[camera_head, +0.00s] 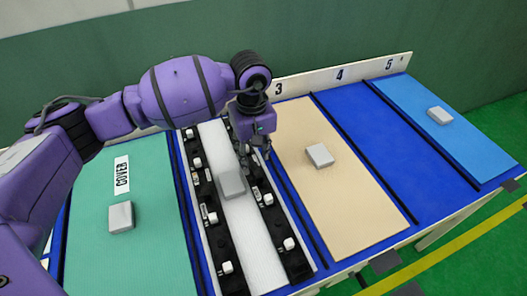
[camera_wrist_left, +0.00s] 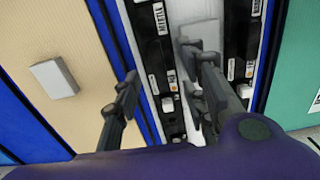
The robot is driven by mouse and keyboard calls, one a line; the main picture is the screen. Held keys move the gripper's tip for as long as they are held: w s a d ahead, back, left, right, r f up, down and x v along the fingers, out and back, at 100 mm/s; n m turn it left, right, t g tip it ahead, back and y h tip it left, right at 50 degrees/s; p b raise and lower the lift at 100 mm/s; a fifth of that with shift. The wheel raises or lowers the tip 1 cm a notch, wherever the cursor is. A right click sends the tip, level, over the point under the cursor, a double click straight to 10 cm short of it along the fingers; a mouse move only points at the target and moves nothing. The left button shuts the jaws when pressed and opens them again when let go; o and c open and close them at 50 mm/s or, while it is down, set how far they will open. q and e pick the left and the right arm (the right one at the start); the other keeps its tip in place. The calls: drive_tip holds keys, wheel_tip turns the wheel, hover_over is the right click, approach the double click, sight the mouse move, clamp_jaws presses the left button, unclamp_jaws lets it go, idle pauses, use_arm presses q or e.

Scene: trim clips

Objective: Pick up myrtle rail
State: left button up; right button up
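The myrtle rail is a long black strip with white clips and small labels; in the head view I take it to be the right-hand black strip (camera_head: 275,222), beside the tan panel. In the left wrist view the rail (camera_wrist_left: 160,50) carries a label that appears to read MYRTLE. My left gripper (camera_head: 256,158) is over the far part of this rail, pointing down. In the left wrist view its fingers (camera_wrist_left: 160,65) are spread apart, one on each side of the rail, with nothing held. Whether they touch the rail cannot be told. My right gripper is not in view.
A second black rail (camera_head: 207,215) runs parallel across the white panel (camera_head: 243,245). Grey blocks sit on the white panel (camera_head: 232,184), tan panel (camera_head: 320,155), green panel (camera_head: 120,216) and light-blue panel (camera_head: 439,115). A numbered board (camera_head: 345,75) edges the table's back.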

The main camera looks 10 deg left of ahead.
sight(256, 170)
use_arm(q)
drive_tip(key=shift+w, duration=0.25)
drive_tip(key=shift+s+f, duration=0.15)
drive_tip(key=shift+f, duration=0.05)
drive_tip(key=shift+s+f, duration=0.2)
drive_tip(key=shift+f, duration=1.05)
drive_tip(key=f, duration=0.3)
drive_tip(key=shift+w+d+f+p, duration=0.1)
drive_tip(key=shift+w+f+p, duration=0.25)
drive_tip(key=shift+w+p, duration=0.05)
drive_tip(key=shift+f, duration=0.3)
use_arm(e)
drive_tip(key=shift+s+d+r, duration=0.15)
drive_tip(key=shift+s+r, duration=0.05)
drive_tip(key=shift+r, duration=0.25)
use_arm(q)
drive_tip(key=shift+c, duration=0.4)
drive_tip(key=c, duration=0.8)
clamp_jaws()
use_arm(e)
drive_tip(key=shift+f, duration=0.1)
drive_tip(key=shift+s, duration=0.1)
